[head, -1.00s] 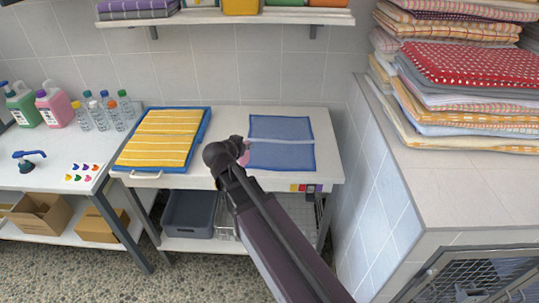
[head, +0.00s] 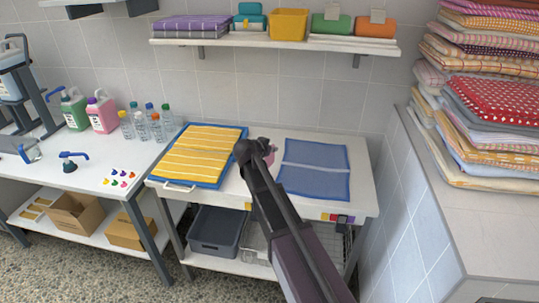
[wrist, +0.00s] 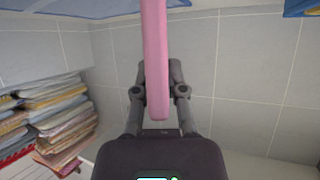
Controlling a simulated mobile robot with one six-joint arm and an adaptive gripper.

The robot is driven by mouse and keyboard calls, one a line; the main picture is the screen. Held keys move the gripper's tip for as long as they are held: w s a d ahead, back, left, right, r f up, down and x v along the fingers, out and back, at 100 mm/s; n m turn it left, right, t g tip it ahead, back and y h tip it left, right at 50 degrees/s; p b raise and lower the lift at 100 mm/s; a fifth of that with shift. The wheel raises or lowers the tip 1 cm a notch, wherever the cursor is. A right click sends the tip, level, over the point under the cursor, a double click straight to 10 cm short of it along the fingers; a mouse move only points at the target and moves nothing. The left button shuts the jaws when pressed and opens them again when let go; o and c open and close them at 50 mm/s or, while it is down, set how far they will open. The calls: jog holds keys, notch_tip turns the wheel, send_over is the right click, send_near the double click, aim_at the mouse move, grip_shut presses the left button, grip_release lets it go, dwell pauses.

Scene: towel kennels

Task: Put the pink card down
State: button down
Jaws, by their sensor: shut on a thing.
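The pink card (wrist: 155,60) shows edge-on in the wrist view as a long pink strip between the two fingers of my gripper (wrist: 158,92). My gripper is shut on it. In the head view my gripper (head: 262,146) is over the white table (head: 262,190), in front of the gap between the yellow striped towel (head: 200,152) and the blue towel (head: 315,168). A small pink part of the card (head: 270,155) shows beside the fingers; my arm hides the rest. The card looks held clear of the table.
A small row of coloured tags (head: 338,218) is on the table's front edge. A tiled wall (head: 395,190) with a towel stack (head: 490,110) stands right. A loaded shelf (head: 280,42) hangs above.

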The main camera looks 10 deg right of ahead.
jog(key=shift+w, duration=0.5)
jog(key=f+b, duration=0.2)
jog(key=w+f+b, duration=0.1)
jog(key=shift+w+a+f+b, duration=0.1)
jog(key=shift+w+f+b, duration=0.05)
jog(key=shift+f+b, duration=0.2)
jog(key=shift+f, duration=0.15)
dwell(0.4)
jog(key=c, duration=0.7)
grip_release()
